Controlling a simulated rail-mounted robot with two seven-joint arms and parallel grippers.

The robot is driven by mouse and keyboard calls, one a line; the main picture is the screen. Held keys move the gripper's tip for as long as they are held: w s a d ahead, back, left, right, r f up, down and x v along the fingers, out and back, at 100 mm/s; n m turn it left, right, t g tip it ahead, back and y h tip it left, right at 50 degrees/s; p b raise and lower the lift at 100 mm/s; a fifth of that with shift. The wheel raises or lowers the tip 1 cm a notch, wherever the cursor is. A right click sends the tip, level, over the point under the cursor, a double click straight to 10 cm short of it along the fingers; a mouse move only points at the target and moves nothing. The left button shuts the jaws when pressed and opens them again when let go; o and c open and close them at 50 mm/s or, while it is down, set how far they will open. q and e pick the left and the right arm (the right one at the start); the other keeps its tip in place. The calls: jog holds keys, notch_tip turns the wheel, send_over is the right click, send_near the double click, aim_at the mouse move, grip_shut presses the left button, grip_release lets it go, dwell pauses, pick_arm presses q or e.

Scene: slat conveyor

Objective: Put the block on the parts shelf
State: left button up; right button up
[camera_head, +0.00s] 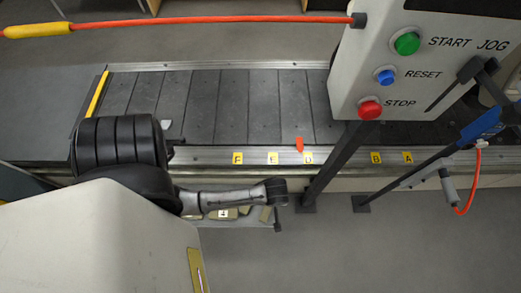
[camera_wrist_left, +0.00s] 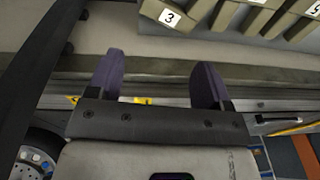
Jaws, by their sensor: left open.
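In the left wrist view my left gripper (camera_wrist_left: 158,80) is open, its two purple fingers apart with nothing between them. In the head view my left arm covers the lower left, and I cannot make out the fingers there. The parts shelf (camera_head: 240,223) appears to be the low ledge along the conveyor's near side, partly hidden by my arm; a "4" label shows there. In the wrist view tan pieces (camera_wrist_left: 215,15) with number labels, one a "3", lie beyond the fingers at top right. I cannot tell which thing is the block.
The slat conveyor (camera_head: 232,100) runs across, its visible slats mostly bare. Yellow letter labels and an orange pointer (camera_head: 300,144) mark its near rail (camera_head: 340,156). A control box (camera_head: 350,60) on a dark post stands at right. An orange cord (camera_head: 200,20) crosses above.

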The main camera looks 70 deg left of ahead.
pick_arm(q)
jog(key=s+d+r+m+t, duration=0.1)
jog(key=s+r+m+t, duration=0.1)
jog(key=r+m, duration=0.5)
jog(key=s+d+r+m+t+h, duration=0.1)
jog(key=s+d+r+m, duration=0.1)
jog(key=r+m, duration=0.6)
jog(key=shift+s+m+t+h, duration=0.3)
jog(key=shift+s+m+t, duration=0.1)
jog(key=shift+s, duration=0.1)
